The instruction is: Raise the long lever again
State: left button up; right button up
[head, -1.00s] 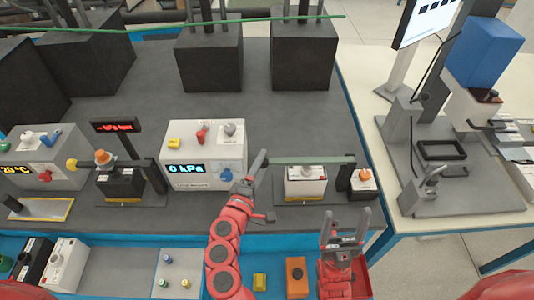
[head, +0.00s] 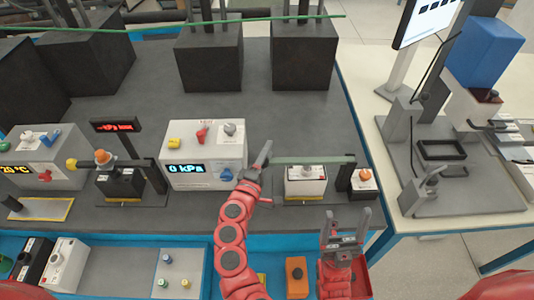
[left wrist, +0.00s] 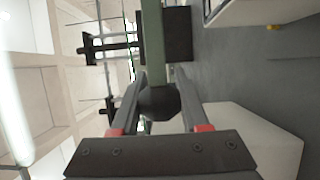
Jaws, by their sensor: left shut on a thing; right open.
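The long lever is a grey-green bar (head: 315,160) lying about level over a white-topped box (head: 306,180), with its right end at a dark post (head: 346,172). My left gripper (head: 264,156) is at the lever's left end. In the left wrist view, the fingers of my left gripper (left wrist: 158,100) are shut on the lever's dark round knob (left wrist: 158,103), and the green bar (left wrist: 152,45) runs away from it. My right gripper (head: 345,222) is open and empty, in front of the bench edge, below and right of the lever.
A white gauge box (head: 203,152) reading 0 kPa stands just left of my left gripper. A small dark box with an orange knob (head: 365,174) stands right of the post. Dark blocks (head: 303,52) stand at the back; the grey bench between is clear.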

pick_arm(q)
grip_shut()
dwell(0.9)
